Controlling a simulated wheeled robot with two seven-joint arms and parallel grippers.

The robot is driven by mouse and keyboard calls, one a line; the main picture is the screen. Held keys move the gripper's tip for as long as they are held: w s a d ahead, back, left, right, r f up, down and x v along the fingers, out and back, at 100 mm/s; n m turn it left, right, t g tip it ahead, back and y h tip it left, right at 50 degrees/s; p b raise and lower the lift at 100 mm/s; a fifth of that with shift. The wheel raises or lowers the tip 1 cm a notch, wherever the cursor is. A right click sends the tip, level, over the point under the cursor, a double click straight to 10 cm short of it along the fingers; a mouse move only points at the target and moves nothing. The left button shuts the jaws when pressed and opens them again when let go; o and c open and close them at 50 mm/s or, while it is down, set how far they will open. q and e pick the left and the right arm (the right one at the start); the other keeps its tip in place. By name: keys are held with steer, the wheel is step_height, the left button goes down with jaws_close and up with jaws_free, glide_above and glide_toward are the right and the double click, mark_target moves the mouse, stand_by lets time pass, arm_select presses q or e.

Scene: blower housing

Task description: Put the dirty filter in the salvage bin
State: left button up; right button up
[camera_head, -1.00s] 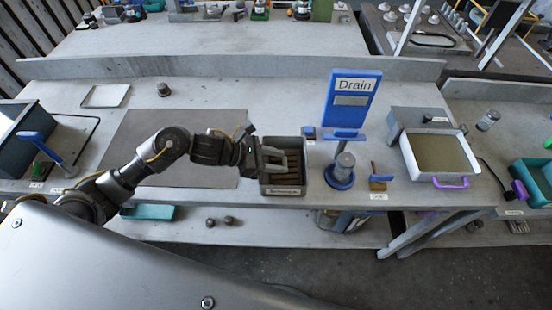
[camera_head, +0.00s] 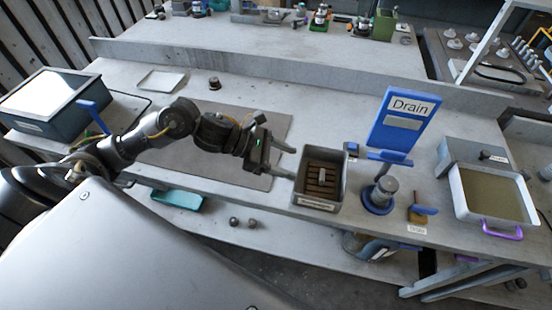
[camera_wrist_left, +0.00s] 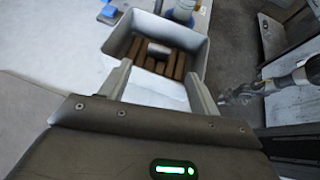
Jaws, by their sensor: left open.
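A small grey cylindrical piece (camera_head: 322,175), which looks like the filter, lies on brown slats inside a grey open bin (camera_head: 341,190) with a white label too small to read. It also shows in the left wrist view (camera_wrist_left: 158,50), inside the same bin (camera_wrist_left: 115,44). My left gripper (camera_head: 288,163) is open and empty, just left of the bin in the head view. In the left wrist view its two fingers (camera_wrist_left: 158,72) are spread, with nothing between them. What looks like my right gripper (camera_wrist_left: 234,95) shows at the right of that view, too small to read its jaws.
Right of the bin stand the blue Drain sign (camera_head: 400,120), a cylinder on a blue base (camera_head: 379,195) and a tray with a purple handle (camera_head: 500,222). A grey mat (camera_head: 215,165) lies under my left arm. A dark teal bin (camera_head: 50,110) is far left.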

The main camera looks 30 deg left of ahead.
arm_select(q)
steer(key=v, duration=0.3)
steer(key=shift+s+a+r+b, duration=0.1)
steer(key=shift+s+b, duration=0.05)
steer(key=shift+b, duration=0.2)
